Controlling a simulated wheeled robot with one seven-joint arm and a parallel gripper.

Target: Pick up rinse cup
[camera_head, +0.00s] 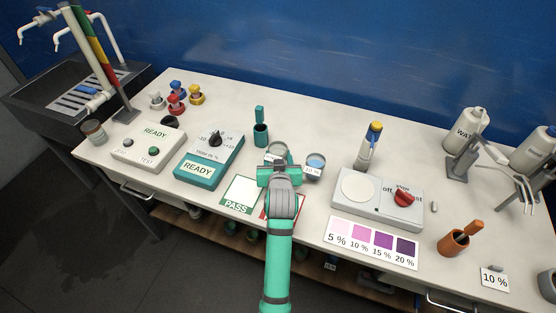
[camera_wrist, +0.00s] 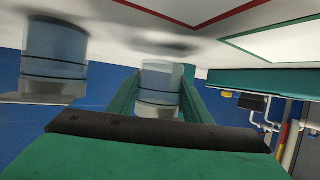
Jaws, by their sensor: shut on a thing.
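My gripper (camera_head: 279,172) is over the middle of the bench, its fingers shut around a clear cup. In the head view the cup (camera_head: 276,149) shows just behind the gripper, partly hidden by it. The wrist view looks upside down, with the bench at the top. There the held cup (camera_wrist: 160,85) stands between the two green fingers, with a blurred shadow on the bench; it looks slightly raised. I cannot read a label on it. A second clear cup (camera_head: 316,164) with bluish contents and a white label stands close to the right.
A green holder (camera_head: 261,134) stands behind the gripper. The teal READY meter (camera_head: 210,158) is to the left. A grey device with a red knob (camera_head: 377,195) is to the right. The PASS card (camera_head: 241,193) and a red-edged card (camera_head: 267,208) lie in front.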

